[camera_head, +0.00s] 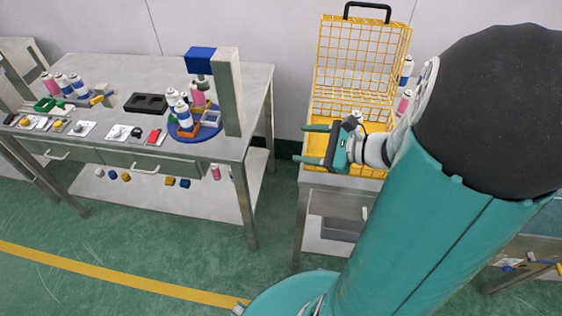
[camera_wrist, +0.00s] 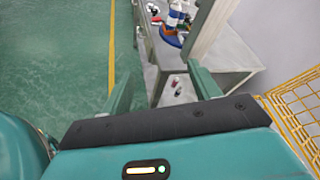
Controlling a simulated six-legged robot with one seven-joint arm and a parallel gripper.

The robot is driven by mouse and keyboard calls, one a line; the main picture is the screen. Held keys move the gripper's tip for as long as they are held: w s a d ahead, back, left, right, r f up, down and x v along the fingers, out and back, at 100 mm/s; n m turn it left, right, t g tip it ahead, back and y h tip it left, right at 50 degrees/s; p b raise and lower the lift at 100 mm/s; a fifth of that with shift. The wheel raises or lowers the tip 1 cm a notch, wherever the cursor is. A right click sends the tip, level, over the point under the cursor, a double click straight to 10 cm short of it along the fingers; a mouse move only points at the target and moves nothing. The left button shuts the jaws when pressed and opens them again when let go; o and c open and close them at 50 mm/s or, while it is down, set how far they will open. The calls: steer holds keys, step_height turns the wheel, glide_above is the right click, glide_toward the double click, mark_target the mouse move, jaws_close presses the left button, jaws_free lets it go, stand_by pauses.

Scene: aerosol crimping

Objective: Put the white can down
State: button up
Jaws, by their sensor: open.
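My gripper (camera_head: 313,145) is open and empty, in front of the yellow wire basket (camera_head: 361,62); its two fingers also show in the wrist view (camera_wrist: 162,82) with nothing between them. White cans with blue bands (camera_head: 183,114) stand upright on the blue round turntable (camera_head: 202,134) of the left table, apart from my gripper. Another white-and-blue can (camera_head: 406,70) is partly hidden behind the basket's right side. I cannot tell which one is the white can of the task.
The left table (camera_head: 245,82) carries a grey post (camera_head: 228,90) with a blue head, a black tray (camera_head: 146,102) and several small parts. Pink cans (camera_head: 48,84) stand there too. The basket's lid is up. Green floor (camera_head: 190,252) between the tables is clear.

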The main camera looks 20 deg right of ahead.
steer(key=s+a+r+n+g+h, duration=0.1)
steer(key=s+a+n+g, duration=0.25)
steer(key=a+n, duration=0.3)
steer(key=s+a+r+n+g+h, duration=0.1)
steer(key=s+a+n+g+h, duration=0.15)
steer(key=a+n+g, duration=0.35)
steer(key=s+r+n+t+h, duration=0.3)
steer(key=r+n, duration=0.4)
steer(key=n, duration=0.3)
steer(key=shift+s+d+n+t+h, duration=0.2)
steer(key=shift+n+t+h, duration=0.2)
steer(key=shift+h, duration=0.85)
steer(key=shift+f, duration=0.1)
